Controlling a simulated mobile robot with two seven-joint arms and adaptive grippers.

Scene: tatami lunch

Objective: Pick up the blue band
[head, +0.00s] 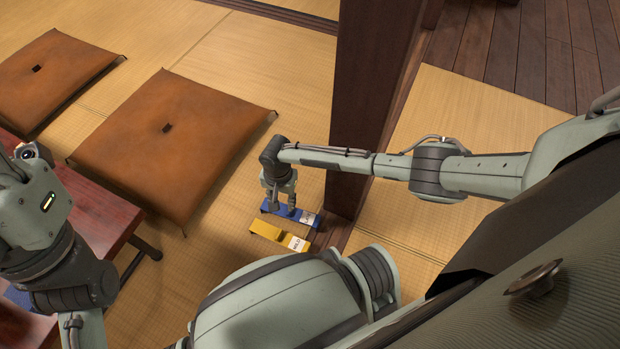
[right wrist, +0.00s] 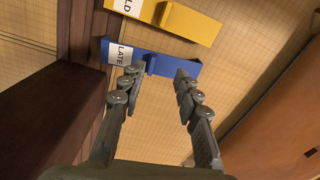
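The blue band (head: 307,217) is a flat strip with a white label end and a small raised tab. It lies on the tatami near the foot of the dark wooden post. My right gripper (head: 280,202) is over it, pointing down. In the right wrist view the blue band (right wrist: 178,67) shows its label, partly reading "LATE". There my right gripper (right wrist: 158,74) is open and empty, with one fingertip either side of the tab. I cannot tell whether the tips touch the band. Part of my left arm shows at the left of the head view, but its fingers do not.
A yellow band (head: 270,234) with a white label lies close beside the blue one. The wooden post (head: 365,100) stands just right of them. A brown floor cushion (head: 175,145) lies to the left. A low red table (head: 100,228) is at the left edge.

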